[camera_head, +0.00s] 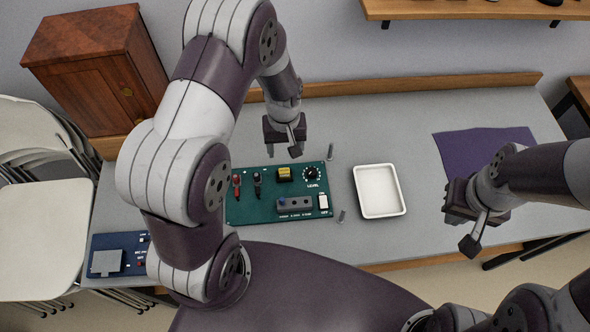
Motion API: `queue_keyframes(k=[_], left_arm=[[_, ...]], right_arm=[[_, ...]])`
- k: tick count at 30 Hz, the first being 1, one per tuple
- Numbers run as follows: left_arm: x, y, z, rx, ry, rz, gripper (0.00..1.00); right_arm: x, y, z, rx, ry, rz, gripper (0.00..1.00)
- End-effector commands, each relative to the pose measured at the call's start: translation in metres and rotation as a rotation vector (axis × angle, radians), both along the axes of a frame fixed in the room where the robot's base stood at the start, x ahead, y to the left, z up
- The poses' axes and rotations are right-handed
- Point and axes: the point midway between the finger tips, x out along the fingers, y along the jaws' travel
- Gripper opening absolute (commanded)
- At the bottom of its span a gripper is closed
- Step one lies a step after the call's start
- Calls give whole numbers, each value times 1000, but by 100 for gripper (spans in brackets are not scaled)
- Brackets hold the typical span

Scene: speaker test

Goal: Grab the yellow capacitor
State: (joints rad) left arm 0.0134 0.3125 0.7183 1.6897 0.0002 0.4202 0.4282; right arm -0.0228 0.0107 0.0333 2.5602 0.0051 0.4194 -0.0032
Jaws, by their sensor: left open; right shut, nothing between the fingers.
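The yellow capacitor (284,174) is a small yellow block on the upper middle of the green circuit board (245,210), which lies on the grey table. My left gripper (285,152) hangs above the board's far edge, close to the capacitor in the picture and apart from it. It is open and holds nothing; its fingers are only partly visible. My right gripper (470,240) is shut and empty over the right front part of the table, well away from the board.
A white tray (401,211) lies right of the board. A purple cloth (455,150) lies at the right. A blue board (105,262) is at the front left, partly behind my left arm. Small metal posts (330,152) stand near the green board. The table behind the tray is clear.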

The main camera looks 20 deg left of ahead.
Motion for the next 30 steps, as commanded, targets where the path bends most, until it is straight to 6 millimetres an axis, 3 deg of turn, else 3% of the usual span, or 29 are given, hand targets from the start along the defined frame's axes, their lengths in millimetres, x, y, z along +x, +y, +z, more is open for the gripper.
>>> queue_keyframes(k=[6, 13, 18, 21, 27, 29, 30], left_arm=[[0, 1, -52, 0, 8, 11, 64], [2, 3, -81, 0, 4, 10, 64], [5, 6, -113, 0, 3, 9, 64], [5, 6, -123, 0, 2, 9, 64], [6, 6, -125, 0, 1, 8, 64], [6, 6, -125, 0, 1, 8, 48], [6, 6, -125, 0, 1, 8, 35]], right_arm=[[0, 0, 6, 0, 0, 0, 0], [0, 0, 12, 0, 0, 0, 0], [0, 0, 19, 0, 0, 0, 0], [0, 0, 19, 0, 0, 0, 0], [0, 0, 19, 0, 0, 0, 0], [0, 0, 19, 0, 0, 0, 0], [0, 0, 19, 0, 0, 0, 0]])
